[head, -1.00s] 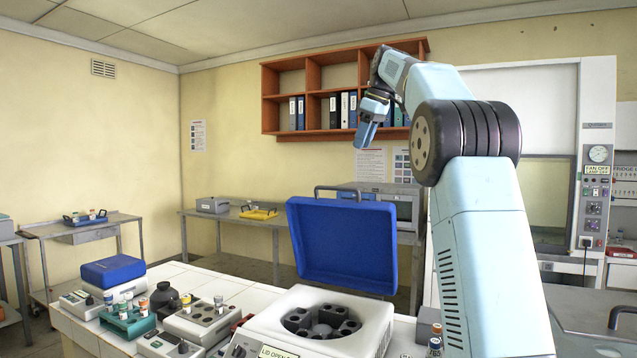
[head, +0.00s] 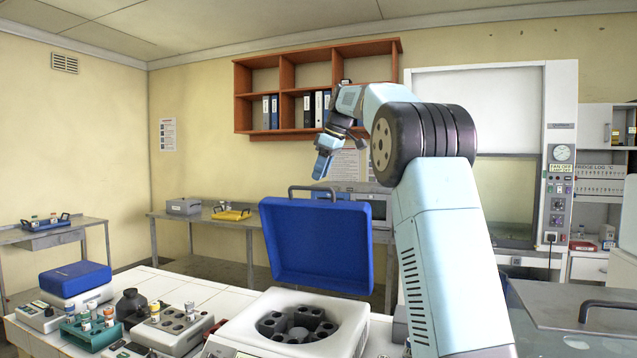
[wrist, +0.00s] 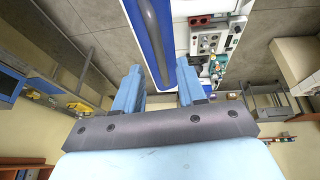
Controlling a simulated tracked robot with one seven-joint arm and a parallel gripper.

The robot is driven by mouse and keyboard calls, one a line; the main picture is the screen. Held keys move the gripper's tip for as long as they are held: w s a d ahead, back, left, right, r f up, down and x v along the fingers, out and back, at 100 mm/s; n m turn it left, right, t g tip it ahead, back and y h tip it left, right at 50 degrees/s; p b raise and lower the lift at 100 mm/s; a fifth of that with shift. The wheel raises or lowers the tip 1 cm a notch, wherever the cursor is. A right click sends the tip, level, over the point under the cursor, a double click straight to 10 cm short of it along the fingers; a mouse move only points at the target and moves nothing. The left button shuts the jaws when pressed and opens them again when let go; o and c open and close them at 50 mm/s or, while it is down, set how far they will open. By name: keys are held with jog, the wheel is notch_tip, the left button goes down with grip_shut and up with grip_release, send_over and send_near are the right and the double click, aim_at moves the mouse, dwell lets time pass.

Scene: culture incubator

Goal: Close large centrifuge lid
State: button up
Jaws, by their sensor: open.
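The large centrifuge (head: 250,329) stands on the white tiled bench, with its rotor (head: 298,324) uncovered. Its blue lid (head: 318,247) is raised, standing nearly upright at the back, with a dark bar handle (head: 313,188) along its top edge. The lid's handle (wrist: 150,38) and blue edge (wrist: 168,75) appear just beyond the fingertips. Whether they touch is not clear.
A wall shelf with binders (head: 310,92) is behind my arm. A metal side table (head: 230,222) stands behind the lid.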

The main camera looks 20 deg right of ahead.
jog(key=shift+x, duration=1.85)
grip_shut()
